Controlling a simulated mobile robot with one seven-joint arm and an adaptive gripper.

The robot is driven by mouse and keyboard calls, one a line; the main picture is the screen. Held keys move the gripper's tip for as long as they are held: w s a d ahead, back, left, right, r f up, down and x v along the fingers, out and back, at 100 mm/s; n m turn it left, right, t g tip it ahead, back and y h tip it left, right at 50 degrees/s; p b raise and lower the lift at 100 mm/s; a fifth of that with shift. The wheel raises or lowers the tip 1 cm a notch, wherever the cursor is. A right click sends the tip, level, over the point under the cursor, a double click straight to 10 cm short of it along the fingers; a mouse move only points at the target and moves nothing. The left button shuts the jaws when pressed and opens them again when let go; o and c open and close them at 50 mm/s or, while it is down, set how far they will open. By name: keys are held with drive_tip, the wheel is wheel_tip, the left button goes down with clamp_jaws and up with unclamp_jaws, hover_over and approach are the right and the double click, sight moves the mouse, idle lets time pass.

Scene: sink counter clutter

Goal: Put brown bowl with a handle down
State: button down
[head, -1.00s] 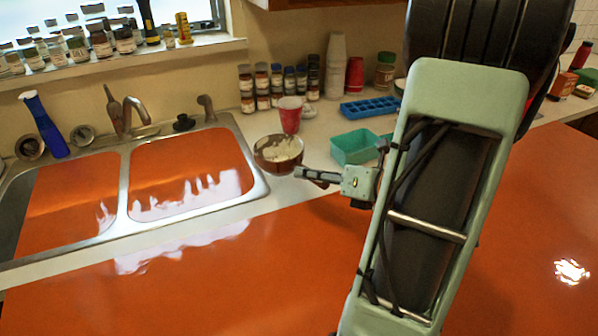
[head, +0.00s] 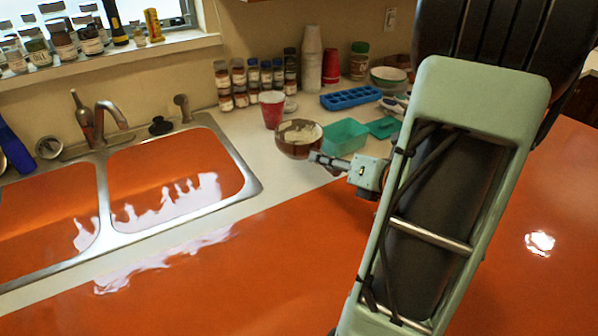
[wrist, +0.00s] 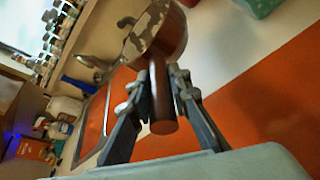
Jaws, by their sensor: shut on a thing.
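The brown bowl (head: 297,146) with pale, whitish contents shows in the head view over the white counter, right of the sink. In the wrist view the bowl (wrist: 160,30) is at the top and its brown handle (wrist: 160,95) points down between the fingers. My gripper (wrist: 156,90) is shut on the handle, one finger on each side. In the head view my gripper (head: 318,158) reaches the bowl from the right. Whether the bowl's underside touches the counter is hidden.
A teal tub (head: 345,137) stands close at the bowl's right. A red cup (head: 271,109) stands behind it, and a blue ice tray (head: 351,98) lies farther back. Spice jars (head: 240,80) line the wall. The sink (head: 180,180) is at left. Some white counter (head: 240,140) left of the bowl is bare.

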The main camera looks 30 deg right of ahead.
drive_tip(key=x, duration=0.2)
drive_tip(key=d+x, duration=0.1)
drive_tip(key=x, duration=0.2)
drive_tip(key=shift+f, duration=0.15)
drive_tip(key=w+f, duration=0.4)
drive_tip(key=f, duration=0.1)
drive_tip(key=shift+w+d+f, duration=0.1)
drive_tip(key=shift+w+d, duration=0.1)
drive_tip(key=shift+w, duration=0.1)
drive_tip(key=shift+w+f+b, duration=0.3)
drive_tip(key=shift+f, duration=1.65)
drive_tip(key=shift+f, duration=0.15)
drive_tip(key=c, duration=1.8)
unclamp_jaws()
